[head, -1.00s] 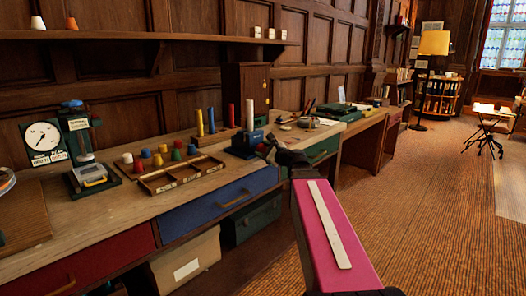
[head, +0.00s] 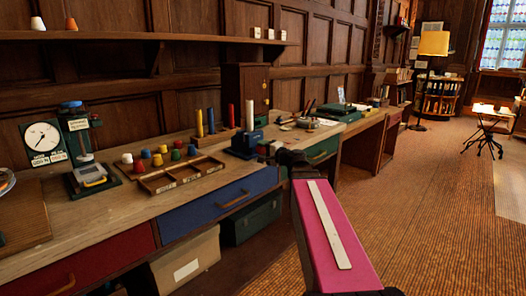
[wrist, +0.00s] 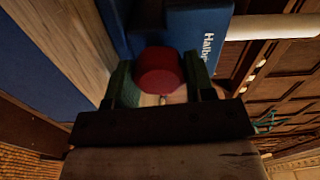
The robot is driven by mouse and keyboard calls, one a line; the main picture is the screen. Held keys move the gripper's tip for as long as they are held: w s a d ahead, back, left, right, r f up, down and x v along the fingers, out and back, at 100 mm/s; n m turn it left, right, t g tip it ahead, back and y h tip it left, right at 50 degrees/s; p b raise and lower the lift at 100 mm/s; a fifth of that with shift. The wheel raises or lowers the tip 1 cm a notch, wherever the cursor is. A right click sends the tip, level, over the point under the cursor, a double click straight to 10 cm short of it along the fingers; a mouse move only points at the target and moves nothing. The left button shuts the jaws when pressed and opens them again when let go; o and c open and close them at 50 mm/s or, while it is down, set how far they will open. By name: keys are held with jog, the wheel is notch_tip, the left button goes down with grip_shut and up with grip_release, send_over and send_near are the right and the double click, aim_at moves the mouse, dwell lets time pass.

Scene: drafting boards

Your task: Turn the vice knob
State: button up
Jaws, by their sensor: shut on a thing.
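The blue vice (head: 246,143) stands at the front edge of the bench, with a pale upright rod above it. In the wrist view the vice body (wrist: 180,25) fills the top middle and carries white lettering, partly cut off. The red round vice knob (wrist: 160,71) sits between the two green-padded fingers of my gripper (wrist: 160,82). The fingers are shut on the knob, one on each side. In the head view my gripper (head: 268,150) is small and dark at the vice's right side, and I cannot make out the knob there.
A wooden sorting tray (head: 182,175) and several coloured pegs lie left of the vice. A gauge stand (head: 84,150) is farther left. A blue drawer (head: 220,200) is below the vice. The floor (head: 430,200) to the right is clear.

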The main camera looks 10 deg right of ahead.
jog(key=n, duration=0.4)
jog(key=shift+n, duration=0.3)
jog(key=n, duration=0.3)
jog(key=shift+n, duration=0.4)
jog(key=n, duration=0.4)
jog(key=shift+s, duration=0.1)
jog(key=n, duration=0.4)
jog(key=shift+a, duration=0.1)
jog(key=n, duration=0.4)
jog(key=shift+n, duration=0.3)
jog(key=n, duration=0.3)
jog(key=shift+n, duration=0.3)
jog(key=n, duration=0.4)
jog(key=shift+n, duration=1.7)
